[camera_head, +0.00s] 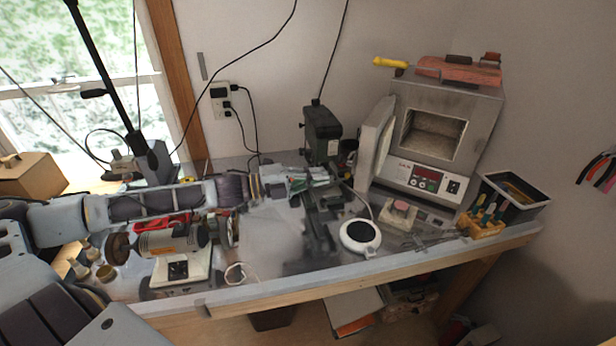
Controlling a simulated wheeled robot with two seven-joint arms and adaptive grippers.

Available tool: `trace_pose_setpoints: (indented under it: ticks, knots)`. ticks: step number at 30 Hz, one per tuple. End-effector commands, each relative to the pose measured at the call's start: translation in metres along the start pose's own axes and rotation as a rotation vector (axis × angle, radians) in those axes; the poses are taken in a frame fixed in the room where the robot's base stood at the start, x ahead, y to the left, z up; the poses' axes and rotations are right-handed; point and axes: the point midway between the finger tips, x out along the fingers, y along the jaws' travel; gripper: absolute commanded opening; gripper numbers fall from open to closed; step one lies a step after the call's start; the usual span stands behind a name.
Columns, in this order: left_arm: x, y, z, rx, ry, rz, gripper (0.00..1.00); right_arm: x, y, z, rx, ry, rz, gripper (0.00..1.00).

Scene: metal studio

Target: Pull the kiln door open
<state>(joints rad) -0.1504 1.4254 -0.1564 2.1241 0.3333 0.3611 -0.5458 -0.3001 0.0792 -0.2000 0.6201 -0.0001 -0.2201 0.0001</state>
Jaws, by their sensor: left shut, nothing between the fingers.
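The kiln (398,103) is a grey metal box at the back right of the bench, with a control panel (424,180) below its chamber. Its door (373,142) stands swung out at the left side of the kiln, and the square chamber opening (432,135) shows uncovered. My left gripper (322,178) is shut and empty, to the left of the door and apart from it as far as I can see. It is partly lost against the dark drill press. My right gripper is not in view.
A dark drill press (322,135) stands close by my left gripper. A round white device (360,236) lies in front. A grey bin (512,194) and tool block (482,226) stand right of the kiln. A bench grinder (170,240) sits below my left arm.

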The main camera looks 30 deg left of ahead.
Motion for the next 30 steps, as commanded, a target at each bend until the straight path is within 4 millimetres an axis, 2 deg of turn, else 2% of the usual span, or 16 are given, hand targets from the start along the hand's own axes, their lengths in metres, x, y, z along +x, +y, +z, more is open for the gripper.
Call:
trace_pose_setpoints:
  ticks: [30]
  knots:
    - [-0.02,-0.001,0.003,0.0,-0.001,0.002,0.0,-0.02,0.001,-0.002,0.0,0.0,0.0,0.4]
